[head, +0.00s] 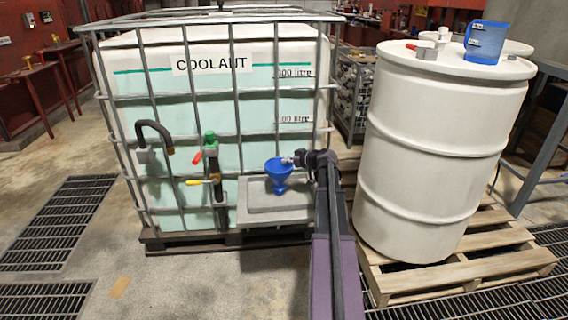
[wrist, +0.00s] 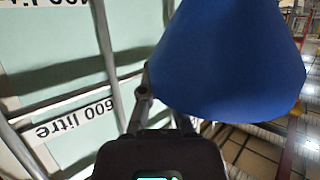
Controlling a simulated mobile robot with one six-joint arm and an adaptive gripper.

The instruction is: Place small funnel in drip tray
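The small blue funnel (head: 278,174) is upright, wide mouth up, in front of the coolant tank in the head view. It fills the upper right of the wrist view (wrist: 228,60). My gripper (head: 291,160) is at the funnel's right side by the rim and appears shut on it; in the wrist view the fingers (wrist: 163,105) reach the funnel's edge, with the contact partly hidden. The grey drip tray (head: 270,215) projects from the tank's front below the funnel. The spout end overlaps the tray in the picture; I cannot tell whether it touches.
The caged coolant tank (head: 130,85) stands right behind, with a black hose (head: 155,135) and a green-topped valve (head: 210,155) left of the tray. A white drum (head: 440,140) on a wooden pallet (head: 470,255) stands right of my arm. A blue jug (head: 486,42) sits on it.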

